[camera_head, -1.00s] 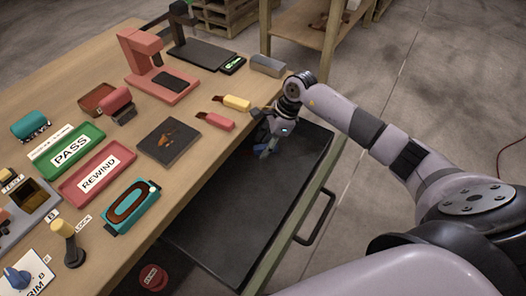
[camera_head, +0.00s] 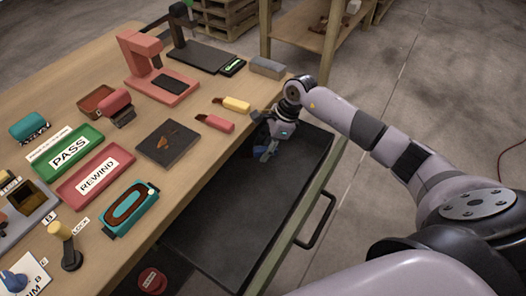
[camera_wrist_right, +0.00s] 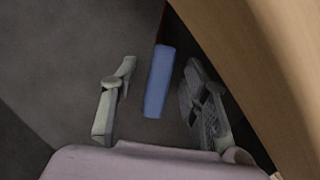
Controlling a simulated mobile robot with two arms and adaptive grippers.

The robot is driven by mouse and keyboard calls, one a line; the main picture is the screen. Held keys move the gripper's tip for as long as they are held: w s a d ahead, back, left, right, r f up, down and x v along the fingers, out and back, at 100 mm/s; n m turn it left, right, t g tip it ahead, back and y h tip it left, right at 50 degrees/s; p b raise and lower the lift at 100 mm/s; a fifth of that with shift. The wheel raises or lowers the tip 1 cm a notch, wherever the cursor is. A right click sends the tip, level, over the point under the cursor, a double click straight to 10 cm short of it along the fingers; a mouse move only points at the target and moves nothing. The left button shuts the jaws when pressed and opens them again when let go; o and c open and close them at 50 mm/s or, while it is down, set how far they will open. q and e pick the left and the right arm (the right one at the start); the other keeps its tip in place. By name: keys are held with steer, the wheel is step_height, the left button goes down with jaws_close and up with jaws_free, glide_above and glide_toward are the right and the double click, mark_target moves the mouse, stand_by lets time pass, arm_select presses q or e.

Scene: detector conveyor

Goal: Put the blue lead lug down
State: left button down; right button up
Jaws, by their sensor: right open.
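The blue lead lug (camera_wrist_right: 159,82) shows in the right wrist view as a blue bar with a thin dark red part beyond its far end. It lies between the two spread fingers of my right gripper (camera_wrist_right: 160,72), with a gap on each side. In the head view my right gripper (camera_head: 268,150) is open, low inside the far end of the dark open drawer (camera_head: 235,215). Only a small patch of the blue lug (camera_head: 257,150) shows beside the fingers there. The lug seems to be at the drawer floor, but its contact is partly hidden. My left gripper is not in view.
The wooden bench top (camera_head: 215,148) borders the drawer. A yellow lug (camera_head: 236,104) and a red lug (camera_head: 218,123) lie near its edge. The drawer's near part is bare, with a handle (camera_head: 318,222) on its outer side. A red button (camera_head: 152,280) is at lower left.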

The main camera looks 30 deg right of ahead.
steer(key=shift+c, duration=0.4)
jaws_close()
steer(key=shift+r, duration=0.1)
steer(key=shift+r+p, duration=0.35)
steer(key=shift+p, duration=0.2)
steer(key=shift+r, duration=0.6)
steer(key=s+d, duration=0.1)
steer(key=d, duration=0.1)
steer(key=s+d+b, duration=0.1)
steer(key=d, duration=0.4)
steer(key=shift+s+d+f+b, duration=0.3)
steer(key=shift+s+d+b, duration=0.1)
step_height(320, 180, up, 14)
steer(key=p, duration=0.8)
steer(key=shift+a, duration=0.25)
